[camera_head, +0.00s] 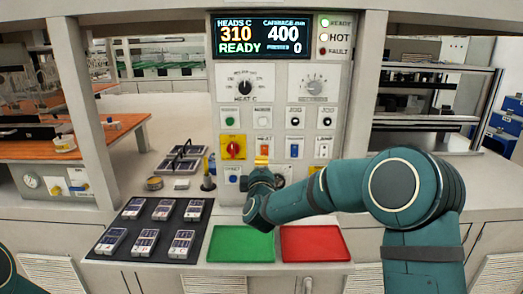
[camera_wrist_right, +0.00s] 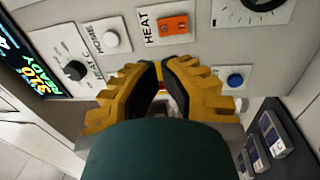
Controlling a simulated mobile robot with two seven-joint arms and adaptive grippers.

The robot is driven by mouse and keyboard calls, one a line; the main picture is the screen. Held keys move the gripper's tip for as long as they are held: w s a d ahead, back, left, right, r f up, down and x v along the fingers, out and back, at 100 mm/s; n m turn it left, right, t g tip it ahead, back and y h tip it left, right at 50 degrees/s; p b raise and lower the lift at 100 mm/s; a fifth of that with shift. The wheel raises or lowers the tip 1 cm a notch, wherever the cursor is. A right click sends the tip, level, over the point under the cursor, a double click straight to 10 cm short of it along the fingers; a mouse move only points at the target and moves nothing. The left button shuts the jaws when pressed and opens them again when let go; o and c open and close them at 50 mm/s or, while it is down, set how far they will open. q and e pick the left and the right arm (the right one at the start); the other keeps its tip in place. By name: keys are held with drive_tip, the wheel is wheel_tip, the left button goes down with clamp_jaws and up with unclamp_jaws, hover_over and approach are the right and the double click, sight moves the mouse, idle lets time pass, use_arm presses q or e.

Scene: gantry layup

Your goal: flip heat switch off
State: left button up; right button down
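The heat switch (camera_head: 264,146) is an orange rocker on a white plate, in the middle of the grey control panel in the head view. In the right wrist view the orange rocker (camera_wrist_right: 173,26) sits under the label HEAT, beyond the fingertips; I cannot tell its position for sure. My right gripper (camera_wrist_right: 161,66) has yellow fingers with dark pads, slightly apart, with nothing visibly held. In the head view the right gripper (camera_head: 262,161) is just below the heat switch; contact cannot be told. My left gripper is out of view.
The display (camera_head: 262,36) reads heads 310 and READY. A red knob on yellow (camera_head: 233,147) is left of the heat switch, a blue switch (camera_head: 294,149) right. Below lie a green tray (camera_head: 241,246), a red tray (camera_head: 315,243) and a dark mat (camera_head: 129,229) with several boxes.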

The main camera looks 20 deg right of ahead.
sight(262, 146)
drive_tip(key=x, duration=0.9)
drive_tip(key=shift+w, duration=0.2)
